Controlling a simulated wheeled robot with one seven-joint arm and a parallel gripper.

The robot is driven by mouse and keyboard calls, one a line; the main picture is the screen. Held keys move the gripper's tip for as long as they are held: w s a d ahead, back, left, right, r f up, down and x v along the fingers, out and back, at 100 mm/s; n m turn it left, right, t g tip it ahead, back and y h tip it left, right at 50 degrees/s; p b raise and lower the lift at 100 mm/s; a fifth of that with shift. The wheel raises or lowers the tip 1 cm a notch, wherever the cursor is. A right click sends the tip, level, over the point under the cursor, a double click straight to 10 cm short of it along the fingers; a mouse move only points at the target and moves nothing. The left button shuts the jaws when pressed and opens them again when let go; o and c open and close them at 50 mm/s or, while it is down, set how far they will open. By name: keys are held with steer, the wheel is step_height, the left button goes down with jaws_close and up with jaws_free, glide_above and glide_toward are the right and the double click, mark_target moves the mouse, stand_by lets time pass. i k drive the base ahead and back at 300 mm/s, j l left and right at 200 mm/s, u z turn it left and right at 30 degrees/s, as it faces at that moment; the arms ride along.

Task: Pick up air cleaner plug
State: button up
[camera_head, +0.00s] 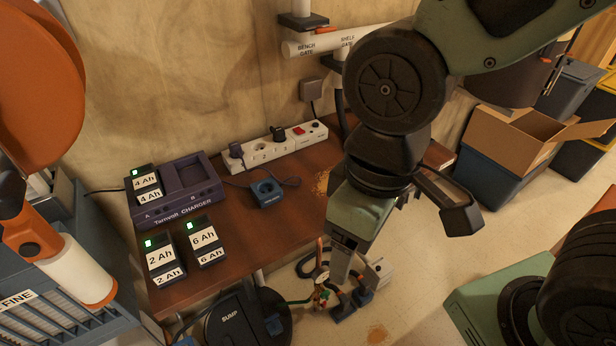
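A dark blue plug-like piece (267,192) with a round face and a small label I cannot read lies on the brown bench, in front of the power strip. A dark cable runs from it to the right. It may be the air cleaner plug. My gripper (343,298) points down at the lower middle, beyond the bench's front edge and right of the blue piece, well apart from it. The fingers blend with dark shapes and cables below, so their opening is unclear. I see nothing clearly held.
A purple charger (190,190) and labelled batteries (160,256) stand at the left of the bench (240,235). A black sump (235,318) is below. An open cardboard box (530,140) stands right.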

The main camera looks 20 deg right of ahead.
mark_target(278, 133)
steer(key=i+l+u, duration=0.5)
steer(key=i+l, duration=0.35)
